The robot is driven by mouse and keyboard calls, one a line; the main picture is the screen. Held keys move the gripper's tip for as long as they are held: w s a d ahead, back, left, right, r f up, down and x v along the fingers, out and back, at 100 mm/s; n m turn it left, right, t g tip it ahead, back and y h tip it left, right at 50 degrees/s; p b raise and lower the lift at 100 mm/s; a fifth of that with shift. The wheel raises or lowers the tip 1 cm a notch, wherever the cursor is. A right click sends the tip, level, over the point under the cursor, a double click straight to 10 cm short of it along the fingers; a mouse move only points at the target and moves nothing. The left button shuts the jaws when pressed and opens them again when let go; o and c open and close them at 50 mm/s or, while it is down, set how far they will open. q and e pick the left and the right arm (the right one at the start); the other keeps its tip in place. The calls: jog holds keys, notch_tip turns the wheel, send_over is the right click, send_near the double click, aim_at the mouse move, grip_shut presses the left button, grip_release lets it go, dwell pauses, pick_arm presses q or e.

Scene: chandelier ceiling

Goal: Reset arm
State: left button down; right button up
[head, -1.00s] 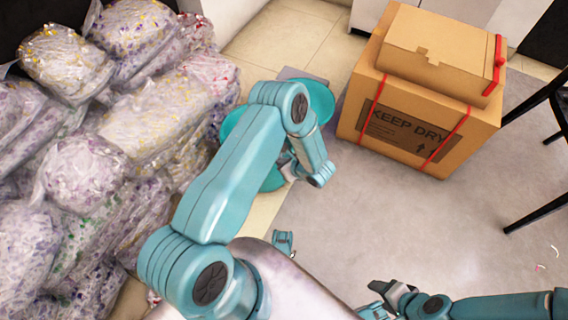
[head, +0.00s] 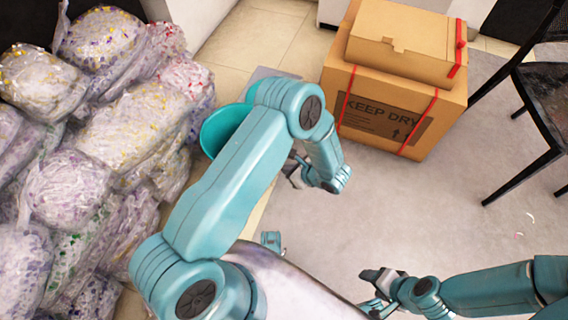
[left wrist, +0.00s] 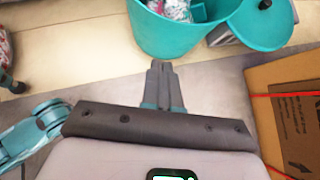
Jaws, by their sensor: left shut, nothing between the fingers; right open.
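My left arm (head: 225,195) comes in from the left and bends down at the elbow. Its gripper (head: 294,172) is partly hidden behind the forearm in the head view. In the left wrist view the left gripper's fingers (left wrist: 161,72) are together with nothing between them, above the floor and just short of a teal bin (left wrist: 165,38). My right arm (head: 490,288) reaches in from the lower right. The right gripper (head: 372,284) is open and empty, low over the grey floor beside my body.
Clear bags of shredded paper (head: 95,150) are piled at left. The teal bin (head: 222,130) stands beside them, with a teal lid (left wrist: 262,22) in the wrist view. A cardboard box (head: 390,112) carries a smaller box (head: 405,42). A black chair (head: 540,110) is at right. Grey floor between is open.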

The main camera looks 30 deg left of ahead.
pick_arm(q)
jog(key=shift+d+r, duration=0.15)
jog(key=s+d+f+n+g+h, duration=0.3)
jog(key=s+g+h, duration=0.1)
jog(key=s, duration=0.6)
jog(key=s+d+r+n+h, duration=0.3)
jog(key=s+d+n+h, duration=0.4)
jog(key=d+n+h, duration=0.35)
notch_tip(320, 180, up, 29)
jog(key=w+a+n+t+y+p, duration=0.1)
jog(key=n+t+p, duration=0.2)
jog(key=p, duration=2.5)
jog(key=n, duration=0.5)
jog(key=shift+a+r+p, duration=0.15)
jog(key=shift+r+p, duration=0.05)
jog(key=shift+p, duration=0.15)
